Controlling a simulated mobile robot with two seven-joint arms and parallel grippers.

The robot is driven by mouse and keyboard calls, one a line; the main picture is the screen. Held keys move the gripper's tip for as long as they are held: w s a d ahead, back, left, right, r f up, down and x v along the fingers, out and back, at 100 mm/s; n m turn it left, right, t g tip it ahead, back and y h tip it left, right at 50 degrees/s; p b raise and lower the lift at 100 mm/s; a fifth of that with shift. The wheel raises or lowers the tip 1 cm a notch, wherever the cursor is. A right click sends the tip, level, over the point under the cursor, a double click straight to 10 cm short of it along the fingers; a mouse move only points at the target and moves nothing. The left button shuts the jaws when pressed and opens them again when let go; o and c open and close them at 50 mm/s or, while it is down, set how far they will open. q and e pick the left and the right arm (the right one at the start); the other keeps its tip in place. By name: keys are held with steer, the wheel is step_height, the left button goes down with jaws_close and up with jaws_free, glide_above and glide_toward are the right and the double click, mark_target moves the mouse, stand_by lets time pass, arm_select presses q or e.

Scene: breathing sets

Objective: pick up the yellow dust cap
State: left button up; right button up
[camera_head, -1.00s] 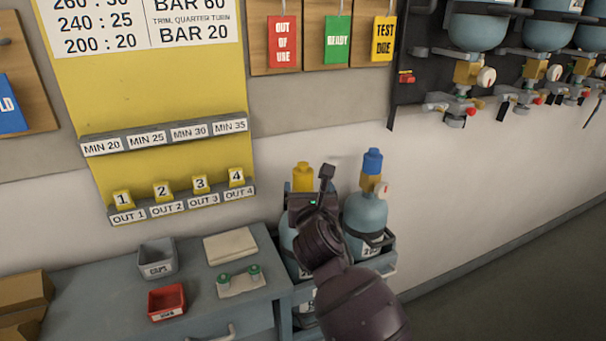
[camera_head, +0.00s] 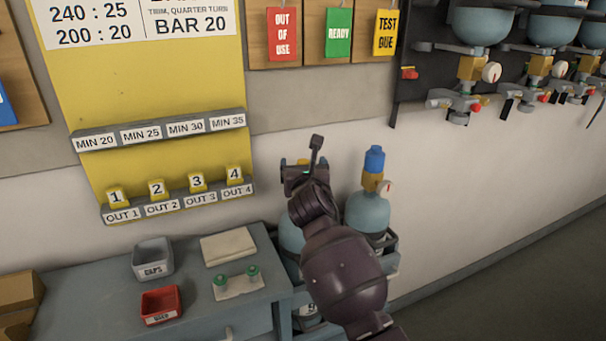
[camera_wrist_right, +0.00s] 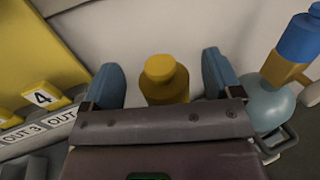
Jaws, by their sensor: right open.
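The yellow dust cap (camera_wrist_right: 166,84) sits upright on top of the left blue-grey cylinder (camera_head: 291,238). In the head view only a small part of the cap (camera_head: 304,161) shows behind my right gripper (camera_head: 299,168). In the right wrist view the cap stands between the two blue fingers of that gripper (camera_wrist_right: 162,72), with a gap on each side. The gripper is open and holds nothing. Its dark body hides the lower part of the cap and the cylinder neck. My left gripper is not in view.
A second cylinder (camera_head: 367,212) with a blue cap (camera_head: 374,159) and gauge stands close on the right. A grey bench (camera_head: 90,287) holds a grey bin (camera_head: 152,258) and red bin (camera_head: 161,304). A yellow board (camera_head: 150,85) hangs on the wall behind.

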mark_target(303, 161)
steer(key=shift+w, duration=0.8)
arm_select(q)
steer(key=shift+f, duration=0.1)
arm_select(e)
steer(key=c, duration=0.9)
step_height(303, 161, up, 9)
steer(key=shift+f+p, duration=0.1)
steer(key=shift+p, duration=1.05)
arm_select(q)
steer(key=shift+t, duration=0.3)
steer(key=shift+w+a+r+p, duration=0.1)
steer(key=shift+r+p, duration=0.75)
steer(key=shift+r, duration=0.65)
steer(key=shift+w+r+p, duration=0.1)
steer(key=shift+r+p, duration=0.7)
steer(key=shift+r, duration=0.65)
arm_select(e)
steer(key=shift+r, duration=2.2)
